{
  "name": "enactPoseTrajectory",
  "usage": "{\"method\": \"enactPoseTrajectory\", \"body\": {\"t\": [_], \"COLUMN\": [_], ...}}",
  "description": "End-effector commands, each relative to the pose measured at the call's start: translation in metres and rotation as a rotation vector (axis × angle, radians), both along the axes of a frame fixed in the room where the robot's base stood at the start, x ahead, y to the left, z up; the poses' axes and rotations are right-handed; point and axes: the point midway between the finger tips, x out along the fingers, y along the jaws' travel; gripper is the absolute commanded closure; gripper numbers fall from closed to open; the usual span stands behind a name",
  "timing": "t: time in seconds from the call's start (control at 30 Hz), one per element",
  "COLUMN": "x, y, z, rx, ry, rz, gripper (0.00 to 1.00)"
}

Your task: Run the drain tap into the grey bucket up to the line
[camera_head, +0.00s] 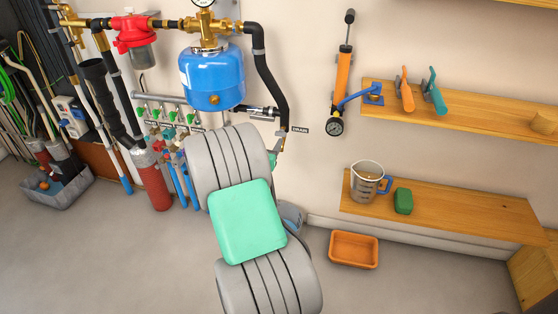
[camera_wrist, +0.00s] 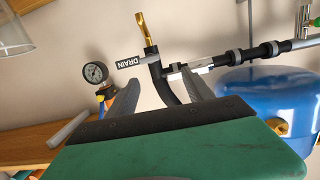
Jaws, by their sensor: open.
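The drain tap shows in the wrist view as a brass spout (camera_wrist: 148,28) on the end of a black pipe, beside a dark DRAIN label (camera_wrist: 131,61). This view looks upside down. The label also shows in the head view (camera_head: 301,129), just right of the black pipe's lower end. My gripper (camera_wrist: 162,77) is open, its two grey fingers apart, with the black pipe showing between them; I cannot tell whether they touch it. In the head view my arm mostly hides the gripper. A grey-blue vessel (camera_head: 291,214), probably the grey bucket, stands on the floor, partly hidden by my arm; its fill line is not visible.
A blue tank (camera_head: 212,77) hangs left of the black pipe. A measuring jug (camera_head: 367,181) and a green sponge (camera_head: 403,201) stand on the lower shelf (camera_head: 450,208). An orange tub (camera_head: 354,249) sits on the floor. A red cylinder (camera_head: 153,183) stands left. The front-right floor is clear.

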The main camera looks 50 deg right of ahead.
Motion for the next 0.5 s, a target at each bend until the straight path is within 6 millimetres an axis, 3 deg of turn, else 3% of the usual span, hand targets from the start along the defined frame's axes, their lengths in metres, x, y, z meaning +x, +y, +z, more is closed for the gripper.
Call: {"method": "enactPoseTrajectory", "body": {"t": [0.03,0.07,0.27,0.5], "x": [-0.006,-0.008,-0.006,0.012], "y": [-0.014,-0.019,-0.040,-0.082], "z": [-0.028,-0.031,-0.027,-0.027], "rx": [-0.054,-0.081,-0.140,-0.137], "ry": [-0.012,-0.021,-0.039,-0.039], "rz": [-0.005,-0.001,0.011,0.011], "gripper": [0.40,0.40,0.40,0.40]}}
